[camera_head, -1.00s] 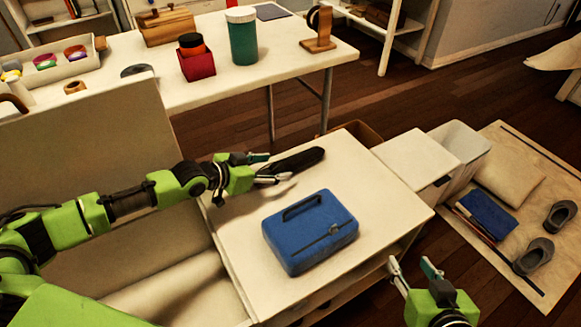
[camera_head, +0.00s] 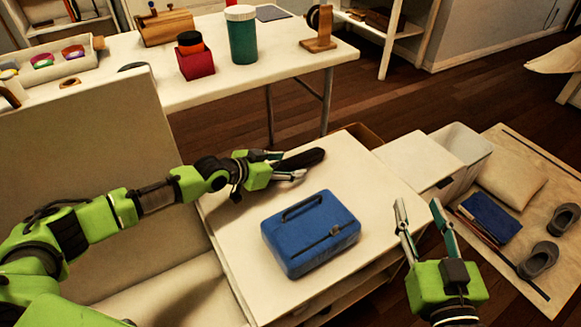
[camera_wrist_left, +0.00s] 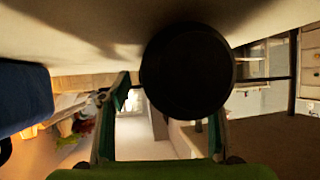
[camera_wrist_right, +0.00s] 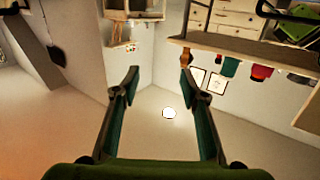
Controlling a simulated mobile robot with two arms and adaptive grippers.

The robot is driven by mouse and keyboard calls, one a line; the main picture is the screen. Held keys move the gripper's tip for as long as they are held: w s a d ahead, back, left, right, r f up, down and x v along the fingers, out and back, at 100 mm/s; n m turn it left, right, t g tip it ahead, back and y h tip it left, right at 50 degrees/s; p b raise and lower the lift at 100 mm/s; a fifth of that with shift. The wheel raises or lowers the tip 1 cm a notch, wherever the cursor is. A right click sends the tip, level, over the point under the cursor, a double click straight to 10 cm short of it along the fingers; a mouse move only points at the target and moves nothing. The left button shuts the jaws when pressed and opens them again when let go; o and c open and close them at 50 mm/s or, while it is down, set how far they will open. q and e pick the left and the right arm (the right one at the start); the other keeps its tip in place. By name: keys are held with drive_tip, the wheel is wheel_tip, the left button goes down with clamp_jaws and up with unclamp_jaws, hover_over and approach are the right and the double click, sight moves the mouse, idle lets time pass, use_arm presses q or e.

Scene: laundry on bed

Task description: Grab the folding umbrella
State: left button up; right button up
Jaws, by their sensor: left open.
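The folding umbrella (camera_head: 308,158) is a dark, elongated bundle lying on the cream cabinet top near its back left edge. Its round black end (camera_wrist_left: 187,70) fills the middle of the left wrist view. My left gripper (camera_head: 293,163) is open at the umbrella's near left end, with its fingers on either side of that end in the head view. In the left wrist view, the end overlaps the right finger and hides part of it. I cannot tell if they touch. My right gripper (camera_head: 418,204) is open and empty beside the cabinet's right edge.
A blue case (camera_head: 311,234) lies on the cabinet top (camera_head: 232,235) in front of the umbrella; it also shows in the left wrist view (camera_wrist_left: 24,98). A tall cream panel (camera_head: 90,150) stands behind my left arm. A white bin (camera_head: 465,150) stands to the right.

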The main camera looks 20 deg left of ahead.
use_arm(q)
drive_tip(key=c, duration=1.5)
drive_tip(key=shift+c, duration=0.2)
drive_tip(key=shift+r, duration=0.25)
